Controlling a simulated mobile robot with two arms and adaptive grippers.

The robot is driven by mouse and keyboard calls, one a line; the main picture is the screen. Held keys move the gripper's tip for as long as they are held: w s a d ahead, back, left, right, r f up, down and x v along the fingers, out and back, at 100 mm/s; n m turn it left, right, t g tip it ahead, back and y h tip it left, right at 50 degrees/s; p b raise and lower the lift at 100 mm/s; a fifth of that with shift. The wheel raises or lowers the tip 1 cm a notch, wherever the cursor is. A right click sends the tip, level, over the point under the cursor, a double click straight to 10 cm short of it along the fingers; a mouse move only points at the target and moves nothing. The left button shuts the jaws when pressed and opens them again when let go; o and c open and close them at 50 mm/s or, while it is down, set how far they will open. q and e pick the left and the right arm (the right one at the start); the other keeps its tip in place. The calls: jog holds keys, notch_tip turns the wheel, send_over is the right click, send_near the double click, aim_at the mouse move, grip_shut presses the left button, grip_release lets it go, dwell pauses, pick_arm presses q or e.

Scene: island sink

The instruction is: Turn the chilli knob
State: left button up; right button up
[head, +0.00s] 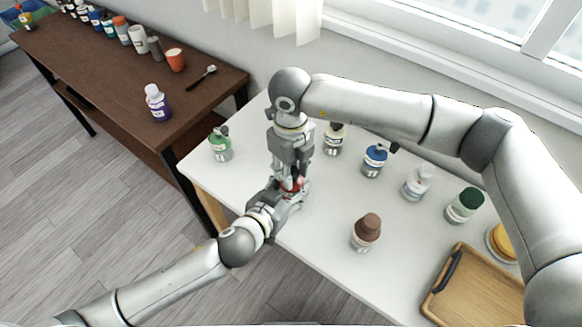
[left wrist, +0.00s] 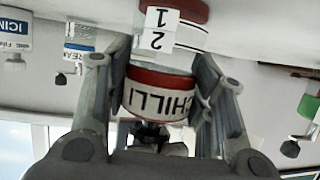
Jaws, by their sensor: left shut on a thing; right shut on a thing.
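The chilli container (left wrist: 160,95) has red bands and a white label reading CHILLI; it appears upside down in the left wrist view. In the head view only a bit of its red (head: 292,186) shows between the grippers. My left gripper (head: 290,197) is shut on the container from the side, with one finger on each side of it in the left wrist view. My right gripper (head: 292,178) comes down from above and is shut at the container's top. The knob itself is mostly hidden by the grippers.
Several bottles stand nearby on the white table (head: 315,228): a green one (head: 220,148), a blue one (head: 375,160) and a brown-topped one (head: 366,234). A wooden tray (head: 475,290) lies at front right. A brown table (head: 100,75) with several bottles stands at left.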

jog(key=shift+m, duration=0.3)
jog(key=o, duration=1.1)
jog(key=shift+r, duration=0.1)
notch_tip(320, 180, up, 12)
jog(key=shift+f, duration=0.1)
